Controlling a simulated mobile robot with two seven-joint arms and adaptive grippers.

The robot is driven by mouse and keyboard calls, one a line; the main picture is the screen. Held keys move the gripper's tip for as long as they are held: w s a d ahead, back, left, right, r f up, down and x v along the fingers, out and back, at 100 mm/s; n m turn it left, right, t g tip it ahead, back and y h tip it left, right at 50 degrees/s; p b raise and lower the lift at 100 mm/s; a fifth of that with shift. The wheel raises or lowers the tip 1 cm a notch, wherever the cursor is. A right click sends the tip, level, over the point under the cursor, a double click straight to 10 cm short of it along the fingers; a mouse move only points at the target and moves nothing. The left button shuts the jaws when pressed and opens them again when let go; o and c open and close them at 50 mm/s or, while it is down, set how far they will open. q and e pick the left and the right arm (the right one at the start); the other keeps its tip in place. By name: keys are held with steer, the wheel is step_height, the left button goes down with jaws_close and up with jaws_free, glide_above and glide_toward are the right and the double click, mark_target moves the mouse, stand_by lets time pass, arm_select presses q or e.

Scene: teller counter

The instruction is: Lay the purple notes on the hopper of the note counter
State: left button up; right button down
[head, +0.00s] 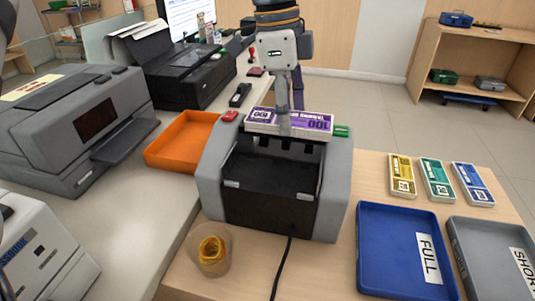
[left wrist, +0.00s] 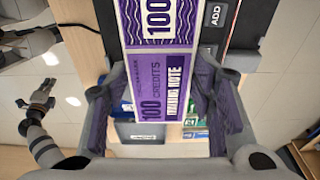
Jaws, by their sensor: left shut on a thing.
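The purple notes (head: 312,123) are a banded stack printed 100, lying about level at the top back of the grey and black note counter (head: 335,185), at its hopper. I cannot tell whether the stack rests on the hopper or hangs just above it. My left gripper (head: 287,118) comes down from above and is shut on the purple notes, one finger showing across their near side. In the left wrist view the purple notes (left wrist: 158,60) lie between its two fingers. An arm that looks like my right one, with its gripper (left wrist: 42,97), shows small there; its jaws are unclear.
An orange tray (head: 160,158) lies left of the counter. A cup of rubber bands (head: 213,250) stands in front. Yellow (head: 402,176), green (head: 437,180) and blue (head: 473,184) note stacks lie right, behind a blue FULL tray (head: 390,270) and a grey tray (head: 480,265).

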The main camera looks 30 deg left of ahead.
mark_target(275, 174)
arm_select(q)
steer(key=s+f, duration=0.1)
steer(key=f, duration=0.1)
steer(key=s+f, duration=0.1)
steer(key=f, duration=0.2)
steer(key=s+a+f, duration=0.1)
steer(key=s+f, duration=0.1)
steer(key=shift+f+p, duration=0.3)
steer(key=shift+f, duration=0.35)
steer(key=o, duration=1.2)
steer(key=shift+f, duration=0.1)
step_height(275, 174, up, 12)
steer(key=a, duration=0.1)
steer(key=shift+s+a, duration=0.25)
steer(key=shift+a, duration=0.05)
